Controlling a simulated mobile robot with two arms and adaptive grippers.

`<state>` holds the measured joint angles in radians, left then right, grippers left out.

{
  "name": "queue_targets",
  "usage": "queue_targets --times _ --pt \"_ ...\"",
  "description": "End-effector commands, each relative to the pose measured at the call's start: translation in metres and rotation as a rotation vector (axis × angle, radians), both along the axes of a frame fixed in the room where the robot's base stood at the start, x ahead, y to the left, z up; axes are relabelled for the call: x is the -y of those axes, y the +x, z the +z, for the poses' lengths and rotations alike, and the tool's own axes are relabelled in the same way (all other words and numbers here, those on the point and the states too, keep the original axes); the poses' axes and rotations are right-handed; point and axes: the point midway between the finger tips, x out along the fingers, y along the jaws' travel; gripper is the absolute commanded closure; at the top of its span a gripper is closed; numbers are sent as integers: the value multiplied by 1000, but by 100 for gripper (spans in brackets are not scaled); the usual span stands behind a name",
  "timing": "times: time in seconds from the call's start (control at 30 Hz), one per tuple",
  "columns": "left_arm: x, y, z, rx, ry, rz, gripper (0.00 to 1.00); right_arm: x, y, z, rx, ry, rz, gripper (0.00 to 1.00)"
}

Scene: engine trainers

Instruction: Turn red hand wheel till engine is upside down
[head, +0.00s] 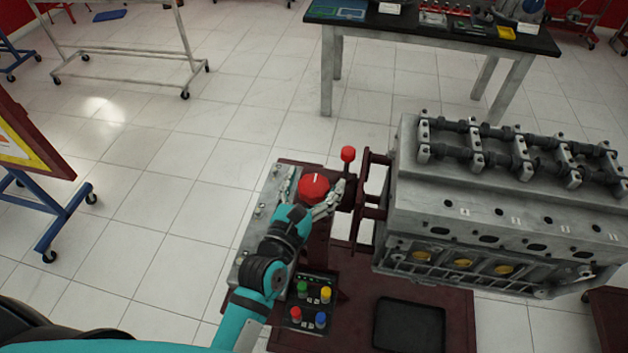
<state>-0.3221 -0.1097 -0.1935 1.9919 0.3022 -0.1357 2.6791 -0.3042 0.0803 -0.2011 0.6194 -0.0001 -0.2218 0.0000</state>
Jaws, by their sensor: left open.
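The red hand wheel (314,187) sits on the dark red stand, left of the engine. A separate red knob (348,154) on a short stem stands just right of and beyond it. The grey engine block (500,208) is held on the stand with its rocker gear (520,150) facing up. My left gripper (317,179) is open at the wheel, with one finger on each side of it. I cannot tell whether the fingers touch it. My right gripper is out of view.
A panel with coloured buttons (312,302) and a black tray (409,325) lie on the stand's near part. A workbench (430,30) with tools stands behind. A board on a blue wheeled frame (62,215) is at the left. The tiled floor between is clear.

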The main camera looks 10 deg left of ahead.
Motion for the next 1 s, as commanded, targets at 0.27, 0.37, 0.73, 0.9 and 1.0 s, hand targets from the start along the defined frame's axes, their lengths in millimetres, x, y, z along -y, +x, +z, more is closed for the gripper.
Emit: queue_targets --times 0.27,0.37,0.73,0.9,1.0 --pt "0 0 0 1 1 0 34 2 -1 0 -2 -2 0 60" --pt "0 0 0 1 1 0 47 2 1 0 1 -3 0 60" --pt "0 0 0 2 3 -7 71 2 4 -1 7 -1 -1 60" --pt "0 0 -1 4 7 -53 71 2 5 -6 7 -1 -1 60" --pt "-1 0 -2 4 9 -104 71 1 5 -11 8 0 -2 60"
